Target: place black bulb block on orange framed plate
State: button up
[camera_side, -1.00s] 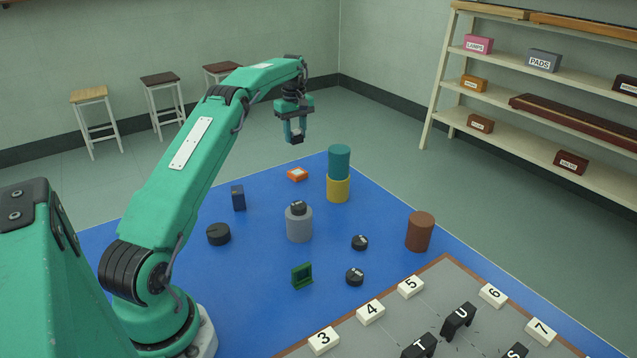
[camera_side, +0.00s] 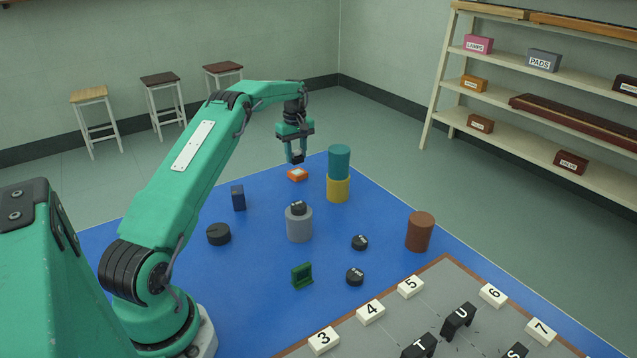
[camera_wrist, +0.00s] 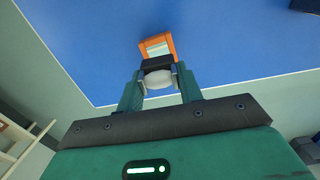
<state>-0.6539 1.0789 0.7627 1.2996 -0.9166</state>
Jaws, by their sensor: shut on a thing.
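My gripper (camera_side: 297,157) is shut on the black bulb block (camera_side: 298,160). In the wrist view the black block (camera_wrist: 157,63) sits between the fingertips (camera_wrist: 159,74), with its rounded white bulb facing the camera. The orange framed plate (camera_side: 298,175) lies on the blue mat just below the gripper in the side view. In the wrist view the plate (camera_wrist: 157,46) shows an orange frame and a pale centre, partly hidden by the block. The block looks held above the plate, apart from it.
A teal cylinder (camera_side: 339,162) on a yellow cylinder (camera_side: 338,190) stands close right of the plate. A dark blue block (camera_side: 238,198), a grey cylinder (camera_side: 299,226) with a black piece on top, and several black discs are nearer on the blue mat (camera_side: 190,290).

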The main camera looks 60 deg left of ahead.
aim_at(296, 161)
jog(key=shift+f, duration=1.5)
jog(key=shift+f, duration=0.1)
jog(key=o, duration=1)
jog(key=shift+f, duration=0.1)
notch_tip(296, 161, up, 12)
jog(key=shift+r, duration=0.2)
